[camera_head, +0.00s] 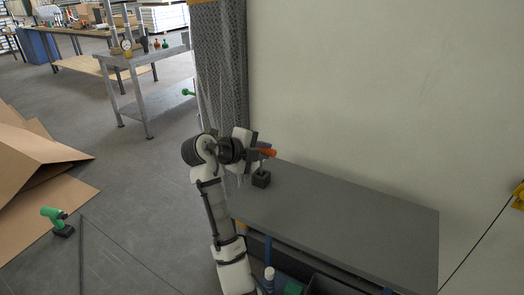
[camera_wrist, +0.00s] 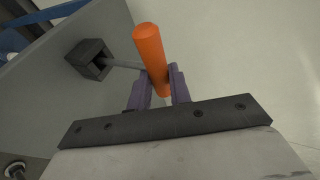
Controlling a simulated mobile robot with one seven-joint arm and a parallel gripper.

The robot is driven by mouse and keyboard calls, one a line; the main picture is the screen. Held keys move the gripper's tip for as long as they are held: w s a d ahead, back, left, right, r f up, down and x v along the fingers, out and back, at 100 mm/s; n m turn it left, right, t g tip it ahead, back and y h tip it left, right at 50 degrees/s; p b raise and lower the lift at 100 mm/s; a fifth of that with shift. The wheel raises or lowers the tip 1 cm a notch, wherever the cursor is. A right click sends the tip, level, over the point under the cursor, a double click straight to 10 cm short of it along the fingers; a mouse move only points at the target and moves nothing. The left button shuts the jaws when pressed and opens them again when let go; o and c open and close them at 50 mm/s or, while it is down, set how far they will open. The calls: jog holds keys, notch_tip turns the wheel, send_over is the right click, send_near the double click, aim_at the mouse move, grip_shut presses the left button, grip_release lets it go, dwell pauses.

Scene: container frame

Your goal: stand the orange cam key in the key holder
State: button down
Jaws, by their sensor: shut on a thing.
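The orange cam key (camera_wrist: 150,48) has a thick orange bar handle and a thin grey shaft at right angles to it. My gripper (camera_wrist: 160,76) is shut on the orange handle, one finger on each side. In the head view the orange handle (camera_head: 268,153) lies level at my gripper (camera_head: 259,150), above the key holder (camera_head: 261,181). The key holder is a small dark block with a square opening, also in the wrist view (camera_wrist: 86,54). The shaft points down to that opening, and its tip meets or enters it. How deep it sits is hidden.
The holder stands near the left end of a grey table (camera_head: 350,212), otherwise bare. A pale wall (camera_head: 370,90) runs behind it. A white bottle (camera_head: 269,274) and a dark bin (camera_head: 330,287) are below the table.

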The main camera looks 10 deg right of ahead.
jog(key=shift+f+b, duration=1.45)
jog(key=shift+f, duration=0.35)
jog(key=c, duration=1.2)
grip_release()
jog(key=shift+r, duration=0.1)
jog(key=b+v, duration=0.1)
jog(key=v, duration=1.2)
jog(key=shift+s+a+b, duration=0.25)
jog(key=shift+a+b, duration=0.05)
jog(key=shift+b, duration=0.1)
jog(key=shift+r, duration=0.25)
